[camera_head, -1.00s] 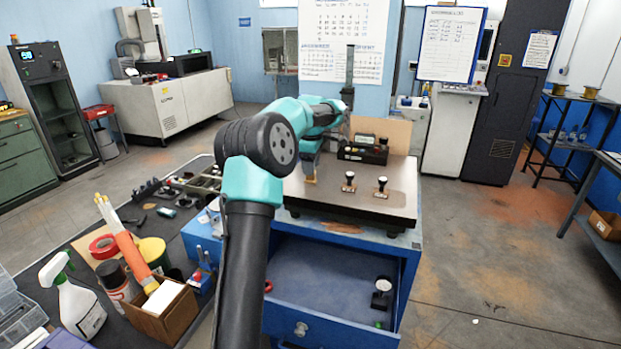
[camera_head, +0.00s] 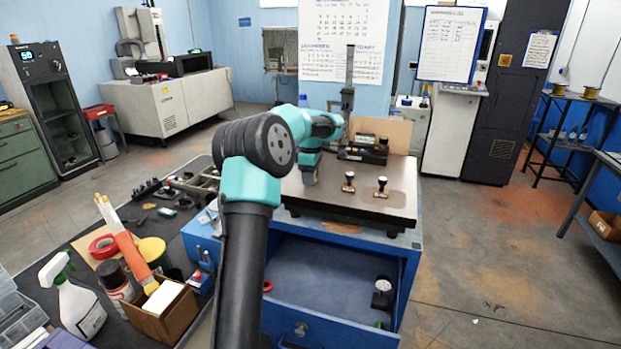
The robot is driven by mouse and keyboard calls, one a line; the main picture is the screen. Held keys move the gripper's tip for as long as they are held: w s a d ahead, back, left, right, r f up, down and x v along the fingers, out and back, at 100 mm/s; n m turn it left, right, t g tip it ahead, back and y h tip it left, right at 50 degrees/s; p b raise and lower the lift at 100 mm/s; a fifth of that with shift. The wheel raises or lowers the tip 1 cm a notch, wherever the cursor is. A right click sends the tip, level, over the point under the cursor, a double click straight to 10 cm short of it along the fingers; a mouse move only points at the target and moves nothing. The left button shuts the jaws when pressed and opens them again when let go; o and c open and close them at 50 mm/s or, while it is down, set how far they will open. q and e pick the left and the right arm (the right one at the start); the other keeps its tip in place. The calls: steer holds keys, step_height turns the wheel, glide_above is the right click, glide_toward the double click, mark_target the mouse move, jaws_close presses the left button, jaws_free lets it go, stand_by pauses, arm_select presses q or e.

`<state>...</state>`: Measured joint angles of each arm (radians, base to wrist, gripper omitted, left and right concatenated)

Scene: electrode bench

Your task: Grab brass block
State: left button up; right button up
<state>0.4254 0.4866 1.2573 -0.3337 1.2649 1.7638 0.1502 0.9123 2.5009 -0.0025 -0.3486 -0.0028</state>
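My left arm reaches over the dark surface plate (camera_head: 335,205) on the blue cabinet. My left gripper (camera_head: 309,180) points down at the left part of this plate. Its fingers are small and partly hidden by my own wrist, so I cannot tell whether they are open or shut. I cannot make out a brass block clearly; any block at the fingertips is too small or hidden. Two small black-topped pieces with pale bases stand upright to the right of the gripper, the nearer-left one (camera_head: 348,182) and the right one (camera_head: 381,187). My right gripper is out of view.
A black holder (camera_head: 365,153) stands at the plate's back, by a tall height gauge (camera_head: 348,95). The open blue drawer (camera_head: 325,275) below holds a dial gauge (camera_head: 381,293). A crowded bench with a spray bottle (camera_head: 77,305) lies left. The plate's front right is clear.

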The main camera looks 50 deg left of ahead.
arm_select(q)
jaws_close()
steer(key=shift+r, duration=0.1)
steer(key=shift+r, duration=1.75)
steer(key=s+d+r, duration=0.1)
steer(key=s+d, duration=0.9)
steer(key=d, duration=0.2)
steer(key=shift+s+r, duration=0.2)
steer(key=shift+s, duration=0.1)
